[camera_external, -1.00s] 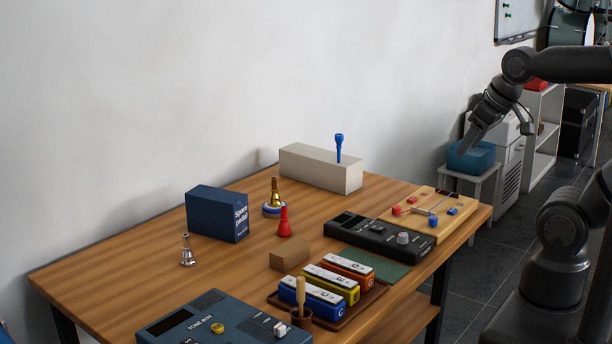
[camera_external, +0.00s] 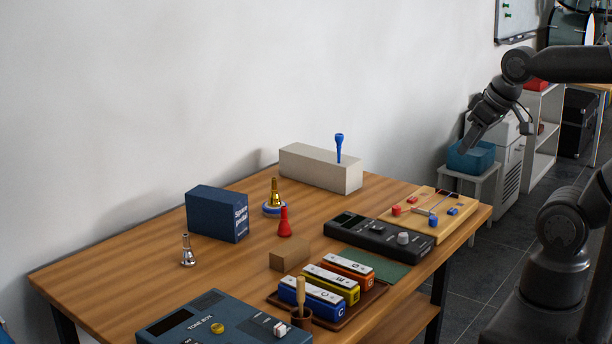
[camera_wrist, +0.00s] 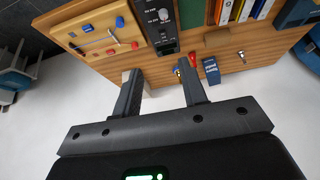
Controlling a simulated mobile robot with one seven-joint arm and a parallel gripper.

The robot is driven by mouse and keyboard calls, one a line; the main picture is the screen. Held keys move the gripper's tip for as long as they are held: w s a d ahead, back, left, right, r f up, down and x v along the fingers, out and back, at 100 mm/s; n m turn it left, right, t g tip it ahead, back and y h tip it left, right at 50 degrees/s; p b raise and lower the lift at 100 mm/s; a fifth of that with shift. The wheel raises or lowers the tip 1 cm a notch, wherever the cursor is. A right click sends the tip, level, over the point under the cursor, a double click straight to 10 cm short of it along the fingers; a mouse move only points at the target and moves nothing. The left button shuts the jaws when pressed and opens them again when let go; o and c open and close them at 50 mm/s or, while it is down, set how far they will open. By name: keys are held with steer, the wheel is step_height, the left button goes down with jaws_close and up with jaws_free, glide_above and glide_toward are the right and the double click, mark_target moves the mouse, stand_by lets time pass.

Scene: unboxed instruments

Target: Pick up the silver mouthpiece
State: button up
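The silver mouthpiece (camera_external: 187,251) stands upright, wide end down, on the left part of the wooden table, in front of the dark blue box (camera_external: 217,213). It is also small in the wrist view, where the silver mouthpiece (camera_wrist: 242,56) is right of the blue box (camera_wrist: 211,71). My gripper (camera_external: 466,150) is in the air beyond the table's right end, far from the mouthpiece. In the wrist view my gripper (camera_wrist: 158,82) has its two fingers spread apart, with nothing held between them.
A gold mouthpiece (camera_external: 274,195), a red mouthpiece (camera_external: 285,223) and a blue mouthpiece on a pale block (camera_external: 312,170) stand nearby. The tone box (camera_external: 222,322), colored bars (camera_external: 333,283), black device (camera_external: 379,240) and wooden board (camera_external: 432,208) fill the front and right. Bare wood surrounds the silver mouthpiece.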

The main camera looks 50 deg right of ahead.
steer(key=w+a+m+t, duration=0.15)
steer(key=w+a, duration=0.35)
steer(key=w, duration=0.7)
steer(key=m+t+y, duration=0.5)
steer(key=m+t, duration=0.5)
steer(key=m, duration=2.2)
glide_above(187, 250)
steer(key=s+d, duration=0.1)
steer(key=s, duration=0.1)
step_height(187, 250, down, 19)
steer(key=shift+n, duration=0.25)
steer(key=f, duration=0.6)
steer(key=shift+s+d+f, duration=0.1)
steer(key=shift+d+f, duration=0.1)
steer(key=shift+f, duration=0.2)
steer(key=shift+x, duration=2.5)
